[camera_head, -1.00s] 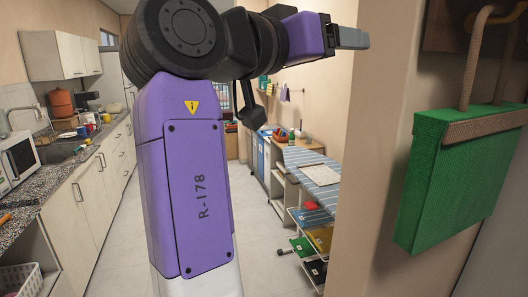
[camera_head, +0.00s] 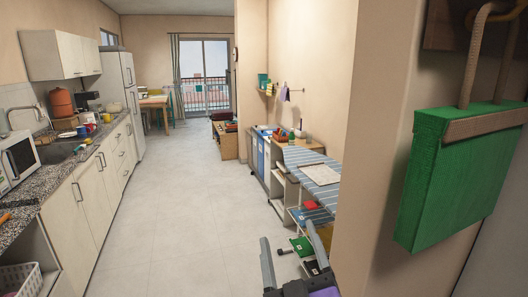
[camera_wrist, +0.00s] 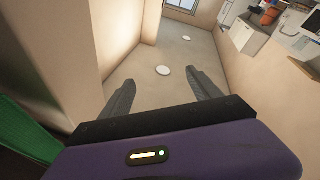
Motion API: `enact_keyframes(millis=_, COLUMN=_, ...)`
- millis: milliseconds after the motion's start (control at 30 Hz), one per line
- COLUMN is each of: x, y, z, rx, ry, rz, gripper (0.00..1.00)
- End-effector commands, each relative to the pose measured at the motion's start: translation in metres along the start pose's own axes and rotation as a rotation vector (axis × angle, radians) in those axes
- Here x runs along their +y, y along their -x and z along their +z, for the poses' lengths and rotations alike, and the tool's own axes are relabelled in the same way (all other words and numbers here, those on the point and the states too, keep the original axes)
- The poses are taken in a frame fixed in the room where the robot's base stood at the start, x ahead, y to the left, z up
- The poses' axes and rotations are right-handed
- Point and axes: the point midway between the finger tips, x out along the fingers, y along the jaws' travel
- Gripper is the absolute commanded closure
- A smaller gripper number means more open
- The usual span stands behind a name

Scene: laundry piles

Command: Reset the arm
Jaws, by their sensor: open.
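My gripper (camera_head: 290,264) shows at the bottom of the head view, low and right of the middle, in front of the shelves under the ironing board. Its two grey fingers stand apart with nothing between them. In the wrist view my gripper (camera_wrist: 160,90) is also open and empty, its fingers spread over a tilted view of the room. The rest of my arm is mostly below the head view's lower edge.
A green bag (camera_head: 455,175) hangs close on the right wall. The striped ironing board (camera_head: 318,178) stands beyond the wall corner. A kitchen counter (camera_head: 60,172) with a microwave (camera_head: 20,157) runs along the left. The floor (camera_head: 185,210) between is clear.

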Motion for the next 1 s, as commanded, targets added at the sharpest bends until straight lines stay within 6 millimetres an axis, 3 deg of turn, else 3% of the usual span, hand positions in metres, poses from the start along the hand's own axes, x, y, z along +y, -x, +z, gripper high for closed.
enact_keyframes(millis=100, x=-0.003, y=0.048, z=0.026, rx=-0.003, ry=-0.043, rz=-0.049, gripper=0.28)
enact_keyframes(millis=333, x=0.003, y=0.136, z=0.056, rx=-0.022, ry=-0.152, rz=-0.103, gripper=0.28)
enact_keyframes(millis=767, x=0.038, y=0.292, z=0.078, rx=-0.174, ry=-0.355, rz=-0.077, gripper=0.28)
enact_keyframes(millis=1000, x=0.052, y=0.373, z=0.087, rx=-0.359, ry=-0.433, rz=-0.028, gripper=0.28)
